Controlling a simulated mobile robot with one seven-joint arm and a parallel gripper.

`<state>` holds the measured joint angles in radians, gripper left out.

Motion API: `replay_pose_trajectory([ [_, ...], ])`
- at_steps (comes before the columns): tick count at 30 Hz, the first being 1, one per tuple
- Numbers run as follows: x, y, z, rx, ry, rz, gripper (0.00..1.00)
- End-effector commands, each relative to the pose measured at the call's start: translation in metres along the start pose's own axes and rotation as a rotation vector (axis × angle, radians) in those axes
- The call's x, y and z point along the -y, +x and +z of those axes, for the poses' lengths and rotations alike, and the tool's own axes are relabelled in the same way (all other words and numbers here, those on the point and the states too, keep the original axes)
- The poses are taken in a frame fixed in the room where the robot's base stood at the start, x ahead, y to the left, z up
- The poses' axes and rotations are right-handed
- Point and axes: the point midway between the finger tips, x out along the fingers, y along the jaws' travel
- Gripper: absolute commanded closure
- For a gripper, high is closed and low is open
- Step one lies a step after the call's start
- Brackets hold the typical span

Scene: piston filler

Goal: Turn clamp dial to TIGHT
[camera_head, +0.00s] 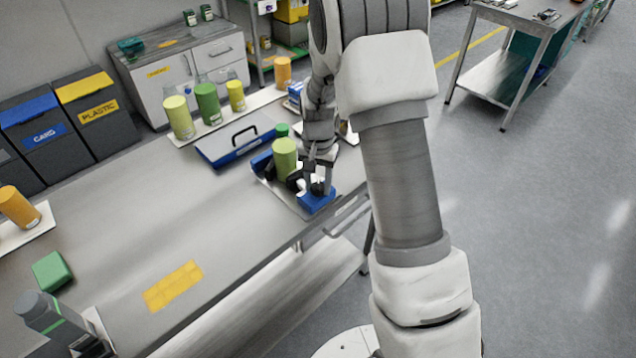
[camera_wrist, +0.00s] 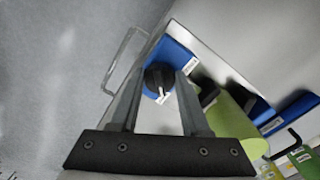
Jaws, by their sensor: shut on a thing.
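The clamp dial (camera_wrist: 157,74) is a black knob with a white pointer mark, set on a blue block (camera_wrist: 181,56). In the wrist view it sits between the two fingertips of my gripper (camera_wrist: 160,80), which is shut on it. A small white label (camera_wrist: 190,66) is on the block beside the dial, too small to read. In the head view my gripper (camera_head: 316,183) is over the blue block (camera_head: 318,202) at the bench's edge, and hides the dial.
A green cylinder (camera_head: 284,155) stands close beside my gripper, with black parts next to it. A blue case with a black handle (camera_head: 235,146) lies behind. The bench (camera_head: 150,220) is mostly clear to the left. A rail (camera_wrist: 122,55) runs along its edge.

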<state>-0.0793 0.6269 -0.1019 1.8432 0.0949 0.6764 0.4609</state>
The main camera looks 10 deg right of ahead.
Motion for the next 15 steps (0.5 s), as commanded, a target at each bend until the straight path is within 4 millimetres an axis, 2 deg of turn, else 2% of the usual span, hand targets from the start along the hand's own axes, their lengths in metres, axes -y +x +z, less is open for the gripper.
replay_pose_trajectory([
  [5,0.0002,-0.0001,0.0001,0.001,0.003,-0.001,1.0],
  [6,0.0002,-0.0001,0.0001,0.001,0.003,-0.001,0.49],
  [10,0.0001,-0.0001,0.0001,0.0,0.002,-0.001,0.25],
  [15,0.0001,-0.0001,0.0,0.0,0.001,-0.001,0.24],
])
